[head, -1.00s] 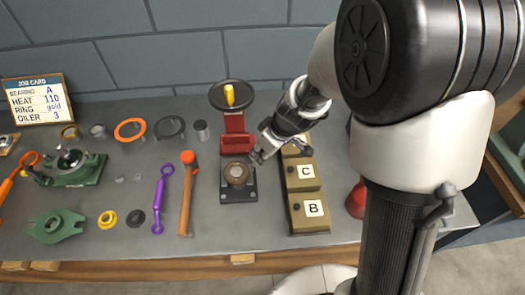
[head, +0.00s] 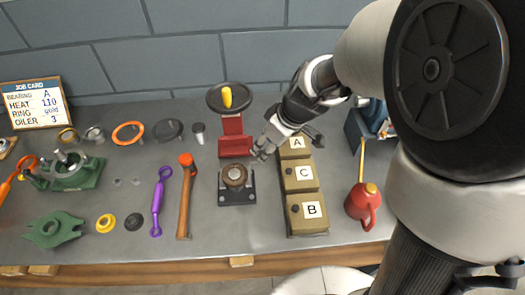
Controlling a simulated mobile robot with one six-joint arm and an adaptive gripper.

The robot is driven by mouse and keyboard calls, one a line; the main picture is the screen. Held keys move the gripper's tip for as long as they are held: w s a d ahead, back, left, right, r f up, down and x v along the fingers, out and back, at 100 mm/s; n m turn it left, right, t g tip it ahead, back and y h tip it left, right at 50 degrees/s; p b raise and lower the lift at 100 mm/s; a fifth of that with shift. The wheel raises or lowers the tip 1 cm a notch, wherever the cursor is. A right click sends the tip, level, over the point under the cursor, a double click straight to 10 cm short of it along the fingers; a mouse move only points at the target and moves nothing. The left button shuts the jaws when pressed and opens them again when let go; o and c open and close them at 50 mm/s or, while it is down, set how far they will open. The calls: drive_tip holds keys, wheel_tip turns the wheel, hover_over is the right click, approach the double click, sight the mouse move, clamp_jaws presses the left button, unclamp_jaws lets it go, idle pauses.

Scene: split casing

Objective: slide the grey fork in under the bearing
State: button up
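A brownish round bearing (head: 235,175) sits on a dark base plate (head: 237,198) in front of the red press stand (head: 232,135). I cannot make out a grey fork for certain. A dark grey ring-like piece (head: 168,131) lies flat on the bench at the back, left of the press; whether it is the fork I cannot tell. My gripper (head: 262,152) is above the bench just right of the press and up-right of the bearing, apart from it. Its small fingers look spread, with nothing visible between them.
Tan boxes marked A (head: 297,146), C (head: 300,176) and B (head: 308,212) stand in a column right of the press. A red oil can (head: 362,205) is farther right. A hammer (head: 185,200) and a purple wrench (head: 158,200) lie left. Bench space is clear between hammer and press.

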drive_tip(key=v, duration=0.5)
idle(0.3)
drive_tip(key=s+d+r+m+h, duration=0.1)
drive_tip(key=s+d+r+m, duration=0.1)
drive_tip(key=s, duration=0.4)
drive_tip(key=s+d+r+m+t+h, duration=0.1)
drive_tip(key=s+d+r+m, duration=0.1)
drive_tip(key=s, duration=0.5)
drive_tip(key=s+d+r+m+h, duration=0.1)
drive_tip(key=s+d+r+m, duration=0.2)
drive_tip(key=s+m, duration=0.2)
drive_tip(key=shift+s+r, duration=0.2)
drive_tip(key=shift+s, duration=0.95)
